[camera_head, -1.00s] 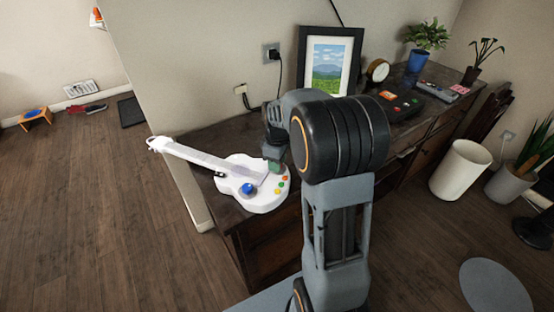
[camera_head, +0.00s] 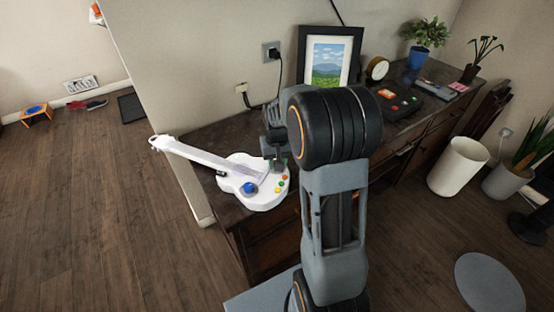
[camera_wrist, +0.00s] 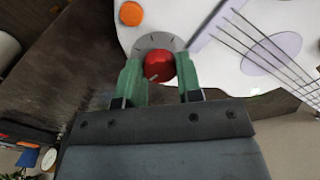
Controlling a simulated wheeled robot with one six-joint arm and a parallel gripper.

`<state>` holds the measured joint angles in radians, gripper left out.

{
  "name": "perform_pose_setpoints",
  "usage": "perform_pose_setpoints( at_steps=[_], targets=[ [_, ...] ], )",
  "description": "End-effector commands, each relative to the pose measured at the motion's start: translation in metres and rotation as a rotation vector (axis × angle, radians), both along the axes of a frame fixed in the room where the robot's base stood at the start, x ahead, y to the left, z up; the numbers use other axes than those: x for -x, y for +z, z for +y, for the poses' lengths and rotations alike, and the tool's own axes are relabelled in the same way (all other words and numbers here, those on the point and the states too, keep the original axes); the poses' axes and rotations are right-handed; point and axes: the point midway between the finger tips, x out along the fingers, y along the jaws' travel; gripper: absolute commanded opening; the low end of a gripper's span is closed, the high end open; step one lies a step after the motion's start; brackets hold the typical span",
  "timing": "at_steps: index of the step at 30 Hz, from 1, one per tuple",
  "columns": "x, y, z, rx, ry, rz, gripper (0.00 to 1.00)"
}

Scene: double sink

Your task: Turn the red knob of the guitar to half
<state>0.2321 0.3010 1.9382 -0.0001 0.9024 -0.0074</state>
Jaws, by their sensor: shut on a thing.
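The white toy guitar (camera_head: 262,203) lies on the dark wooden cabinet top, its neck pointing to the upper left. Its body carries a blue knob (camera_head: 250,188) and several small coloured buttons. The red knob (camera_wrist: 160,65) shows in the wrist view, on a grey dial with tick marks; a pale mark is on its lower left side. In the head view the knob is hidden by my gripper. My gripper (camera_wrist: 161,78) has its green fingers on either side of the red knob and is shut on it. It also shows over the guitar body in the head view (camera_head: 276,165).
A picture frame (camera_head: 328,62), a clock (camera_head: 377,69) and a dark button box (camera_head: 399,103) stand on the cabinet (camera_head: 225,137) behind and right of my arm. An orange button (camera_wrist: 131,13) sits near the knob. A white bin (camera_head: 458,167) stands on the floor at right.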

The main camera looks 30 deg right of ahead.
Motion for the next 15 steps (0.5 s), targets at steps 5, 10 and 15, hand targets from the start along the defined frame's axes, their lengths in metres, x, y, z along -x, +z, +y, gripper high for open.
perform_pose_setpoints(
  at_steps=[5,10,15],
  targets=[
    [0.0000,0.0009,0.0000,0.000,-0.147,0.001,0.09],
    [0.0000,0.0006,0.0006,0.000,-0.264,0.001,0.09],
    [-0.0002,0.0004,0.0007,0.000,-0.351,0.000,0.09]
  ],
)
